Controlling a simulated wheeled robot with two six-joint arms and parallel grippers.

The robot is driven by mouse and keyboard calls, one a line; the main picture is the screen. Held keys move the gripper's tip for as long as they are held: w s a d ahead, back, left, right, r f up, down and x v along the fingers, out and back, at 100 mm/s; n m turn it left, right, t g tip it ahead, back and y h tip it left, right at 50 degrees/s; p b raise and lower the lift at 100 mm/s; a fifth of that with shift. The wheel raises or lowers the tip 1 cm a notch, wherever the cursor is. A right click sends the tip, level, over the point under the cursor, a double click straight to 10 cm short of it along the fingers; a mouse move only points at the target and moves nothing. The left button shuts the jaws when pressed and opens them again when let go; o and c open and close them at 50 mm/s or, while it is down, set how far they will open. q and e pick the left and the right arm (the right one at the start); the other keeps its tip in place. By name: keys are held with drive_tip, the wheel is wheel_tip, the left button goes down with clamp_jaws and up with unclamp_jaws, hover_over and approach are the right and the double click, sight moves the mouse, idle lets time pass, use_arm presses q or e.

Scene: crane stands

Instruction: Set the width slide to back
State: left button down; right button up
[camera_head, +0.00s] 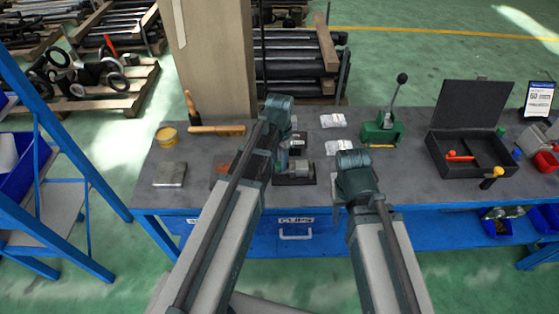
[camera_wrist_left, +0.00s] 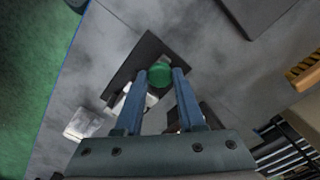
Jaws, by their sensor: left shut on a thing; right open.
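A small device with a black base plate (camera_head: 296,180) and a grey block (camera_head: 300,166) stands on the bench in the head view, partly hidden by my left arm. In the left wrist view its dark plate (camera_wrist_left: 148,50) lies under my fingers. My left gripper (camera_wrist_left: 160,78) is shut on a round green knob (camera_wrist_left: 160,72), which sits between its two blue fingertips. In the head view my left gripper (camera_head: 283,160) is at the device's left side. I cannot tell the slide's position. My right gripper (camera_head: 352,160) is open, to the right of the device, its fingertips mostly hidden.
A beige pillar (camera_head: 210,60) stands behind the bench. A blue rack (camera_head: 60,130) stands at left.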

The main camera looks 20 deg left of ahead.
idle(0.5)
use_arm(q)
drive_tip(key=shift+s+a, duration=0.2)
drive_tip(key=shift+a, duration=0.4)
drive_tip(key=shift+s+a, duration=0.15)
drive_tip(key=shift+a, duration=0.45)
drive_tip(key=shift+d, duration=0.1)
drive_tip(key=c, duration=0.9)
unclamp_jaws()
drive_tip(key=shift+o, duration=0.6)
drive_tip(key=shift+r, duration=0.1)
wheel_tip(320, 180, up, 14)
drive_tip(key=p, duration=1.4)
drive_tip(key=shift+f, duration=0.2)
